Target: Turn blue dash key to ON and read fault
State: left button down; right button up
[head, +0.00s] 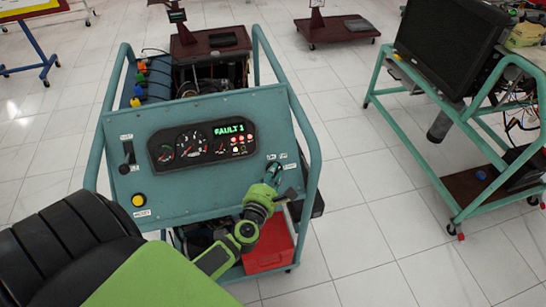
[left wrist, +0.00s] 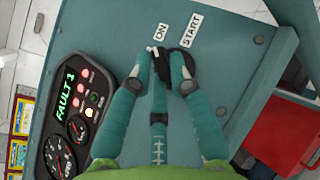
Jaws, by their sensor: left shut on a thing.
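The blue-green dash panel (head: 200,135) of the engine trainer faces me. Its instrument cluster (head: 203,144) is lit and its green display reads "FAULT 1"; the same text shows in the left wrist view (left wrist: 68,93). My left gripper (head: 272,174) is at the panel's right side, over the key switch. In the left wrist view my left gripper (left wrist: 158,72) has its fingers shut around the dark key (left wrist: 159,62), just below the ON label (left wrist: 161,33) and left of the START label (left wrist: 192,30). The fingers hide much of the key. My right gripper is not in view.
A yellow button (head: 138,200) and a black lever (head: 127,155) are on the panel's left side. A red box (head: 268,252) sits low under the panel. A second trainer with a monitor (head: 452,45) stands to the right. Tiled floor between them is clear.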

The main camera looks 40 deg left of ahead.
pick_arm(q)
jog(key=c, duration=1.1)
grip_release()
jog(key=shift+c, duration=0.2)
jog(key=v, duration=1.2)
jog(key=shift+f, duration=0.1)
